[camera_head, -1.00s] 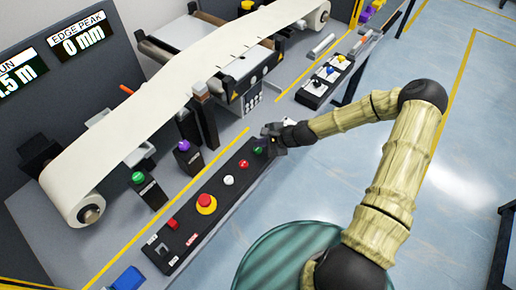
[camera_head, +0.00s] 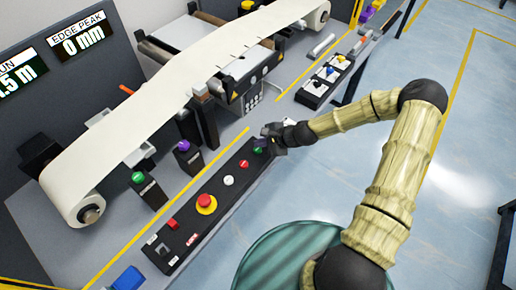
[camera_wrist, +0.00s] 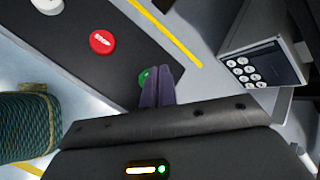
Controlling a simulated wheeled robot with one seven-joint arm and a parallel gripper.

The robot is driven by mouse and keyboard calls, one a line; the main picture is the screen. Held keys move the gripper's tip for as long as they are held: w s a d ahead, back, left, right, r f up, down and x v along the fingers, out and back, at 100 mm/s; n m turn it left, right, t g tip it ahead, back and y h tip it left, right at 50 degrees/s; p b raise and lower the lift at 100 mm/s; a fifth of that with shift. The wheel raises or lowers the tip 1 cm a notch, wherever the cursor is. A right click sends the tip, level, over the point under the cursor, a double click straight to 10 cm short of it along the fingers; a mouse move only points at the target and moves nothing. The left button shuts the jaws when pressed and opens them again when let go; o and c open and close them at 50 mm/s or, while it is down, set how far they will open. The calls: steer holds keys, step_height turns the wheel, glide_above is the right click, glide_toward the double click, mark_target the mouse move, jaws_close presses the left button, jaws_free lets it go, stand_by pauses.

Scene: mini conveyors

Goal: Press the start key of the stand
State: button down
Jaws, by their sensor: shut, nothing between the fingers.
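A long black control panel (camera_head: 213,196) lies along the front of the stand. A green key (camera_head: 257,150) sits at its far end, beside a red key (camera_head: 243,165) and a white key (camera_head: 229,180). My gripper (camera_head: 265,146) is at that far end, close by the green key. In the wrist view, my gripper's fingers (camera_wrist: 156,86) are together and empty, and they partly cover the green key (camera_wrist: 143,78). I cannot tell whether they touch it. The red key (camera_wrist: 102,42) is in plain view to the left. No label on the green key is readable.
A red emergency knob on a yellow ring (camera_head: 206,203) sits nearer on the panel. Posts with green (camera_head: 138,178) and purple (camera_head: 184,146) tops stand behind. A keypad box (camera_wrist: 247,73) is right of the fingers. A paper web (camera_head: 150,110) runs above.

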mark_target(261, 150)
steer(key=shift+f, duration=0.4)
steer(key=shift+f+b, duration=0.45)
steer(key=shift+b, duration=0.1)
stand_by(0.8)
steer(key=shift+r, duration=0.1)
steer(key=shift+r+p, duration=0.7)
steer(key=shift+r, duration=0.05)
steer(key=shift+r+p, duration=2)
steer(key=shift+r, duration=0.6)
